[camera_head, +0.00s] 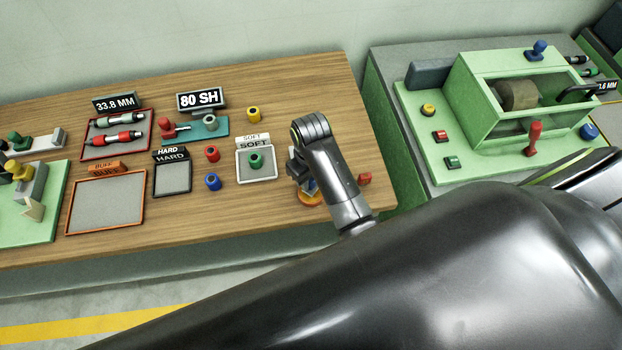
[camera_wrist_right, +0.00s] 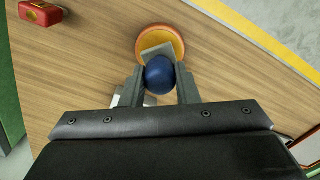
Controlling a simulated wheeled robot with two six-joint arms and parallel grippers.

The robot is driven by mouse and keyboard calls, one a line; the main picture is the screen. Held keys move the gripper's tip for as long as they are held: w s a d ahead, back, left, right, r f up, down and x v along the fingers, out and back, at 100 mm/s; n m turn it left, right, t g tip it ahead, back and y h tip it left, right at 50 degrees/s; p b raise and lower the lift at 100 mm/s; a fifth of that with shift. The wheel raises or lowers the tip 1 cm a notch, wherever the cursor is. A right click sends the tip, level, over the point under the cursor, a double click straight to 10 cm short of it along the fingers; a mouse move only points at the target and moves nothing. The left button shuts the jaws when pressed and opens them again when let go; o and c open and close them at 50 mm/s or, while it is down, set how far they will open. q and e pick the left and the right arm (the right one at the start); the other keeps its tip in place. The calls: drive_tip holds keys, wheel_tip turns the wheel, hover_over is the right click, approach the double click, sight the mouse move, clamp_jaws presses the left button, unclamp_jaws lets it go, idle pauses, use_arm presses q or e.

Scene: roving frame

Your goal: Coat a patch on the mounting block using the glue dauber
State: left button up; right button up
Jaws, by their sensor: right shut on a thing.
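My right gripper (camera_wrist_right: 160,84) is shut on a blue round knob (camera_wrist_right: 159,76), seen from above in the right wrist view; it looks like the top of the glue dauber. In the head view my right gripper (camera_head: 306,182) points down over the right end of the wooden table, and my wrist hides most of what it holds. An orange round piece (camera_wrist_right: 179,36) with a yellow top lies just beyond the knob. A grey square-edged part (camera_wrist_right: 157,48) shows between them; I cannot tell whether it is the mounting block or touches the dauber. My left gripper is not in view.
A small red block (camera_head: 364,179) lies right of my gripper. The SOFT tray (camera_head: 243,177), HARD tray (camera_head: 171,188) and BUFF tray (camera_head: 104,205) lie to the left. A green machine (camera_head: 460,110) stands on the right bench. Bare wood (camera_head: 300,85) lies behind my gripper.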

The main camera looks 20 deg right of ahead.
drive_tip(key=shift+r, duration=2.55)
drive_tip(key=shift+s+f, duration=0.1)
